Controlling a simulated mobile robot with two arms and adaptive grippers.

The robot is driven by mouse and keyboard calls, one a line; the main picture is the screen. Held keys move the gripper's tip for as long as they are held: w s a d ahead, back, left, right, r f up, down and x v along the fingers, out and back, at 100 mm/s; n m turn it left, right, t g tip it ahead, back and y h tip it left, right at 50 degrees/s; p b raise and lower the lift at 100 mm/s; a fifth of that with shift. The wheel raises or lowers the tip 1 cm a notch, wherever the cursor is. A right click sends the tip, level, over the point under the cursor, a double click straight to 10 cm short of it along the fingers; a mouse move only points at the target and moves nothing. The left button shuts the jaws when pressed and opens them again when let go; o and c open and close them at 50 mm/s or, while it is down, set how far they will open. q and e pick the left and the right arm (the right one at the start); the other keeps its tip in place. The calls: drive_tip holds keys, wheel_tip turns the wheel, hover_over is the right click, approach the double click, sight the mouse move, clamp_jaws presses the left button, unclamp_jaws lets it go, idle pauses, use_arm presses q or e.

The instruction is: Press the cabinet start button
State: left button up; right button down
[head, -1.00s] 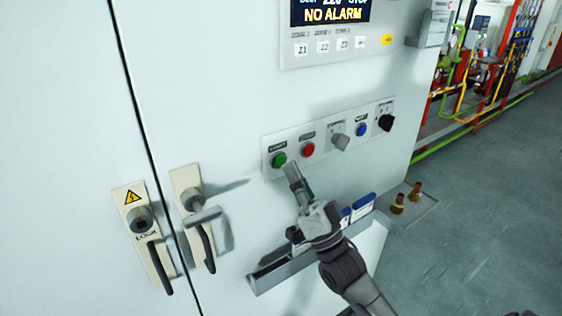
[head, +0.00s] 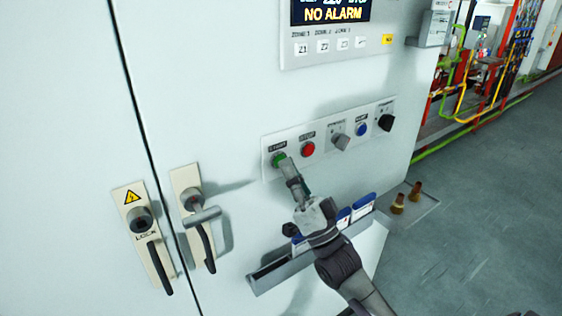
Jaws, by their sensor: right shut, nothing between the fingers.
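The green start button (head: 277,160) sits at the left end of a white control strip (head: 270,143) on the light cabinet's front. My right gripper (head: 284,161) is shut and empty. Its fingertips overlap the lower right part of the green button in the head view; whether they touch it or press it in, I cannot tell. A red stop button (head: 308,149) is just right of it. My left gripper is not in view.
Right along the strip are a grey knob (head: 340,142), a blue button (head: 361,130) and a black knob (head: 386,123). Door handles (head: 207,246) stand at left. A display (head: 331,12) above reads "NO ALARM".

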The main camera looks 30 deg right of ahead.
drive_tip(key=shift+w, duration=0.25)
drive_tip(key=shift+s, duration=0.2)
idle(0.5)
drive_tip(key=shift+s, duration=0.7)
drive_tip(key=s+p, duration=0.1)
drive_tip(key=s, duration=0.4)
drive_tip(key=shift+d, duration=0.2)
drive_tip(key=shift+f, duration=0.1)
idle(0.4)
